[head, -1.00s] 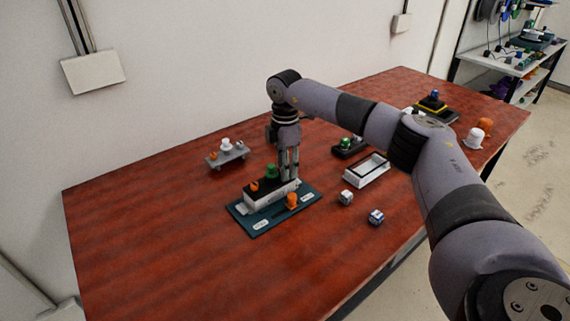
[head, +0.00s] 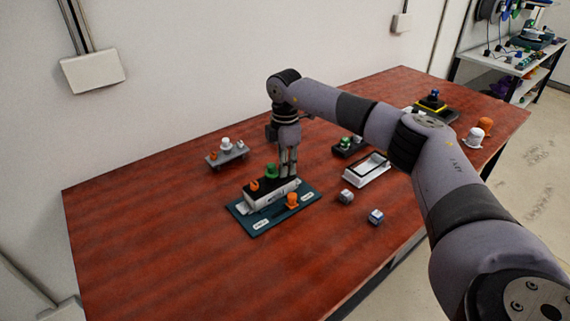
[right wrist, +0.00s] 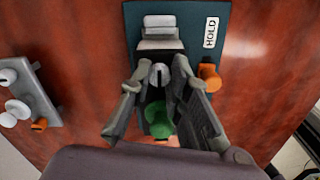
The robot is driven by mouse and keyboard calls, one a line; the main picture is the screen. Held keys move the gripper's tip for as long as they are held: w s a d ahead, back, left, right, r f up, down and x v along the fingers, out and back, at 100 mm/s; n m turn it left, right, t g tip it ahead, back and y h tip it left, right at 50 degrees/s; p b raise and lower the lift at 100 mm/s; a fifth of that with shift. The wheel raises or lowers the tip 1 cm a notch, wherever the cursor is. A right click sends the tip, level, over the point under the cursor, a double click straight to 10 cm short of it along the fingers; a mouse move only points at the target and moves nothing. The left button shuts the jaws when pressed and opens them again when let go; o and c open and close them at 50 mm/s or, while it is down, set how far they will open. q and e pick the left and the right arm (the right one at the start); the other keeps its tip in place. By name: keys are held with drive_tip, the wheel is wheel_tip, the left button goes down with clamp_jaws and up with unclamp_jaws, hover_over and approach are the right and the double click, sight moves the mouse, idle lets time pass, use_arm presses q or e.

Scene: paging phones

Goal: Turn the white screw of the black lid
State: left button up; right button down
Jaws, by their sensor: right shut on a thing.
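The white screw (right wrist: 158,74) shows in the right wrist view, a pale round head with a dark slot, between the two fingertips of my right gripper (right wrist: 158,82). My right gripper is shut on it. In the head view my right gripper (head: 288,172) points down at the far right end of the white device, and its fingers hide the screw. The black lid (head: 262,190) lies on top of the white device, with a green knob (head: 271,171) and an orange part (head: 254,185) on it. My left gripper is not in view.
The device stands on a teal base (head: 262,226) with white labels and an orange knob (head: 292,199). A grey stand (head: 228,158) is behind left, a white tray (head: 366,172) to the right. Two small cubes (head: 346,196) (head: 376,217) lie in front right. The table's left part is clear.

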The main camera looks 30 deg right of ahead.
drive_tip(key=n+p, duration=0.1)
drive_tip(key=n, duration=0.2)
drive_tip(key=shift+r, duration=0.1)
drive_tip(key=n+p, duration=0.1)
drive_tip(key=n, duration=0.2)
drive_tip(key=shift+n, duration=0.3)
drive_tip(key=n, duration=0.3)
drive_tip(key=shift+w+p, duration=0.1)
drive_tip(key=shift+p, duration=0.3)
drive_tip(key=shift+n, duration=1.8)
drive_tip(key=c, duration=1.5)
unclamp_jaws()
